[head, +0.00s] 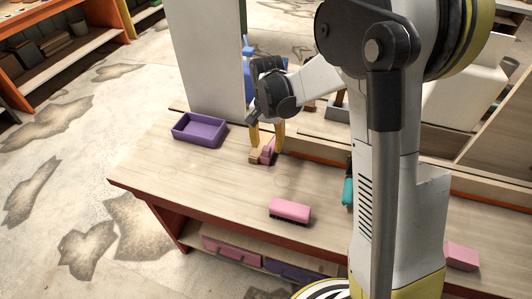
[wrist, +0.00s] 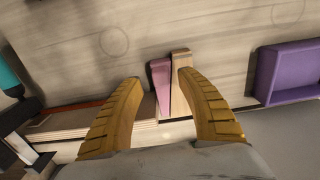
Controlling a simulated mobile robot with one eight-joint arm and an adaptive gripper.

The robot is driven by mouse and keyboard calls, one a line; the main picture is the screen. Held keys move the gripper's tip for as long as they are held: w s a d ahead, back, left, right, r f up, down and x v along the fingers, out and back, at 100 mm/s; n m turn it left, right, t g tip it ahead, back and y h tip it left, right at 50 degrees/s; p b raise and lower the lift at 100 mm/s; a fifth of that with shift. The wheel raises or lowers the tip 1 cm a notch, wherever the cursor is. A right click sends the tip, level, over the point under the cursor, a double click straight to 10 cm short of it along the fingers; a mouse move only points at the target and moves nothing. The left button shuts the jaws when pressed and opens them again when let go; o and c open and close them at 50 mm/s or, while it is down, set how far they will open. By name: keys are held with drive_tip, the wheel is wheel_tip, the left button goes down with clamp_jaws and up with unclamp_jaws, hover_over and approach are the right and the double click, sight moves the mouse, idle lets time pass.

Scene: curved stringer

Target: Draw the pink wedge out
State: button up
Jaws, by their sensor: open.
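The pink wedge (head: 268,150) stands on the workbench near its back edge. In the wrist view the pink wedge (wrist: 161,83) lies right beside a tan wooden piece (wrist: 181,78), with little or no gap between them. The wooden piece (head: 256,157) also shows in the head view. My gripper (head: 267,147) is open and points down at the two pieces. In the wrist view its yellow fingertips (wrist: 160,77) stand either side of the wedge, the right one overlapping the wooden piece. I cannot tell whether either finger touches. The wedge's lower sides are partly hidden.
A purple tray (head: 186,136) sits to the left on the workbench (head: 190,172). A pink brush (head: 290,209) lies toward the front, and a teal object (head: 347,191) is partly behind my arm. A tall pale panel (head: 205,60) rises behind the tray. The bench's front left is clear.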

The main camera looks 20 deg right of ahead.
sight(267, 148)
wheel_tip(267, 148, down, 3)
drive_tip(key=shift+f+b, duration=0.15)
drive_tip(key=shift+b, duration=0.3)
drive_tip(key=shift+c, duration=0.4)
clamp_jaws()
